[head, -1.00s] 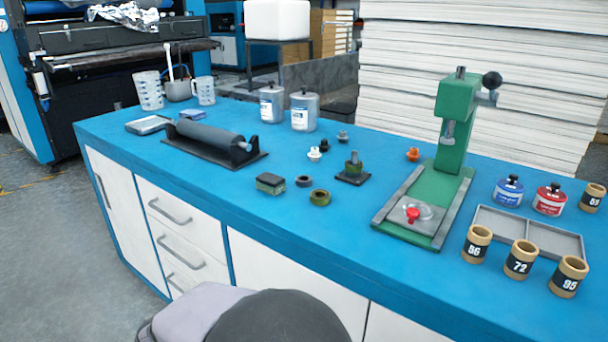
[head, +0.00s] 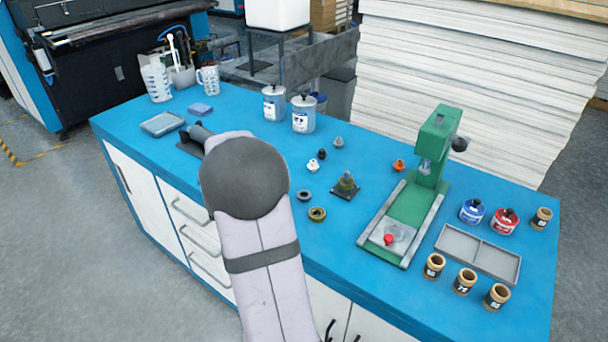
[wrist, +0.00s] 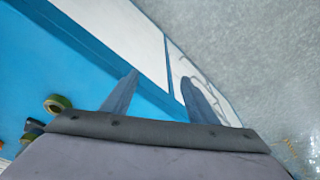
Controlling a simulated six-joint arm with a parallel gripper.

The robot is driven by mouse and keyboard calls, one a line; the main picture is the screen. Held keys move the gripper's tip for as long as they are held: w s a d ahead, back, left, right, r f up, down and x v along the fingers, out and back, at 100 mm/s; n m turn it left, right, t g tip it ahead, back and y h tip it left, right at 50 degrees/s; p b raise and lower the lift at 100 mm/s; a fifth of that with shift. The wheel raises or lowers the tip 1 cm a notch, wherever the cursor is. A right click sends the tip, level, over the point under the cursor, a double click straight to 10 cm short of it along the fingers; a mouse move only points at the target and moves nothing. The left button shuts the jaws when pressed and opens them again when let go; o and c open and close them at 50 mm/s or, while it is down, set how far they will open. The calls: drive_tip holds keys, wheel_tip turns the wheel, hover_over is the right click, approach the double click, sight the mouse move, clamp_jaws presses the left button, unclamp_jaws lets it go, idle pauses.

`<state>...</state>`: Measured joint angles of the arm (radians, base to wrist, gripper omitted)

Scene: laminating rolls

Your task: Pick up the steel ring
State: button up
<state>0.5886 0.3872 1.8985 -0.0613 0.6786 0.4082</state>
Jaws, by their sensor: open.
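A small dark grey ring (head: 304,195), which looks like the steel ring, lies flat on the blue bench top in the head view. An olive-brass ring (head: 317,214) lies just in front of it; it also shows at the left of the wrist view (wrist: 57,104). My gripper (wrist: 160,76) is open and empty in the wrist view, its two fingers over the bench's front edge and white cabinet front. The rings are off to its left. My arm hides the gripper in the head view. A dark thing near the brass ring in the wrist view is too cut off to name.
A small post on a dark base (head: 345,187) and small fittings stand behind the rings. The green press (head: 430,150) stands to their right, with a grey tray (head: 478,253) and several labelled cylinders beyond. My arm covers much of the dark roller stand (head: 192,143).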

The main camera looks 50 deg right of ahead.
sight(303, 200)
drive_tip(key=shift+s+d+r+m+h+p, duration=0.55)
drive_tip(key=shift+d+r+p, duration=0.4)
drive_tip(key=shift+d, duration=2.35)
drive_tip(key=shift+s+d+r+m+h+p, duration=0.4)
drive_tip(key=shift+s+d+r+m+p, duration=0.5)
drive_tip(key=shift+d, duration=2.45)
drive_tip(key=shift+s+d+r+m+h+p, duration=0.4)
drive_tip(key=shift+d+r+p, duration=0.55)
drive_tip(key=shift+d, duration=2.35)
drive_tip(key=shift+f, duration=0.25)
drive_tip(key=shift+p+x, duration=1.35)
drive_tip(key=shift+x, duration=1.15)
drive_tip(key=shift+w+d, duration=0.1)
drive_tip(key=shift+w, duration=0.05)
drive_tip(key=shift+c, duration=0.4)
drive_tip(key=c, duration=1.1)
drive_tip(key=shift+r, duration=0.15)
